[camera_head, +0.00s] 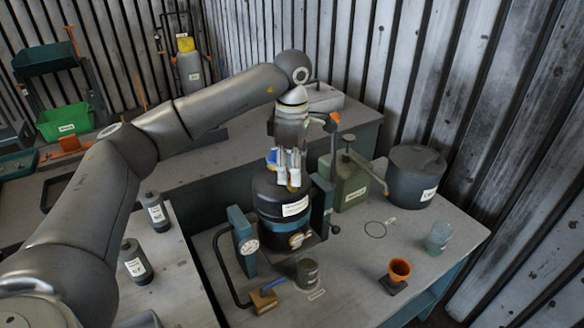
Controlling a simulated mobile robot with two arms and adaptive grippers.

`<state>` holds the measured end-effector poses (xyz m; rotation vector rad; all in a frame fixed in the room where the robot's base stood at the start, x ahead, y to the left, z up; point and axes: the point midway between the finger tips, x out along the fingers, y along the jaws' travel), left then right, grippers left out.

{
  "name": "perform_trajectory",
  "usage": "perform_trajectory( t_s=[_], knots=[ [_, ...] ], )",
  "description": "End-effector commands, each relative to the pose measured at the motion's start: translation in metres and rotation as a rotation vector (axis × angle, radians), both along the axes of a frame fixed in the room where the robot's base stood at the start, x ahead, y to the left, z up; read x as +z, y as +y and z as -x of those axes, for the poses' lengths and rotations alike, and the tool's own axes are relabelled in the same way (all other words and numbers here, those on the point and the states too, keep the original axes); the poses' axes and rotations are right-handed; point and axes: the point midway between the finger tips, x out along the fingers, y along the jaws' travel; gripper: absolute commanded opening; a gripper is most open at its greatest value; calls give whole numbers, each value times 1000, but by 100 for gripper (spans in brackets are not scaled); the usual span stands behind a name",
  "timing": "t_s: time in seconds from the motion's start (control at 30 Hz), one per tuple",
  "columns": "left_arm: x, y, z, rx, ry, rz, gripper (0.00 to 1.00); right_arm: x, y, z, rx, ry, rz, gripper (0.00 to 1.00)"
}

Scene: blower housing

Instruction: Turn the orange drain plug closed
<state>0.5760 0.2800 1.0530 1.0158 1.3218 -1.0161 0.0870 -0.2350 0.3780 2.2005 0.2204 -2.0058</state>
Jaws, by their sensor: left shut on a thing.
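The black blower housing (270,199) stands upright on the bench in a blue-banded stand. A small orange-tan fitting (297,240), which looks like the drain plug, sits low on its front; how far it is turned cannot be told. My left gripper (290,181) points down at the top of the housing, well above that fitting. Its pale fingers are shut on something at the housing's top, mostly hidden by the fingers. A blue part (272,157) shows just left of the fingers. My right gripper is not in view.
A teal gauge block (242,243) flanks the housing on the left. A grey cup (307,272) stands in front, with an orange funnel (400,268) and a glass jar (438,238) to the right. A green can (350,180) and a dark pot (414,177) stand behind.

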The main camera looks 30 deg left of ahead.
Motion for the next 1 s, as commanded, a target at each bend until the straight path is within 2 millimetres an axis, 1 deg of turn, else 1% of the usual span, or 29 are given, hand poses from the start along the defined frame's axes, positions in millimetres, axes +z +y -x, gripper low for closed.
perform_trajectory(
  t_s=[0.3, 0.6, 0.8, 1.0],
  knots=[
    [2, 0, -1, -297, -4, 1, 12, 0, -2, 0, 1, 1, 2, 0],
    [2, 0, -1, -541, -5, 1, 12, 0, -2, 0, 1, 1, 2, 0],
    [2, 0, -1, -652, -5, 1, 12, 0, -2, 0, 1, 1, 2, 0],
    [2, 0, -1, -714, -5, 1, 12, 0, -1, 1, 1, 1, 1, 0]
  ],
)
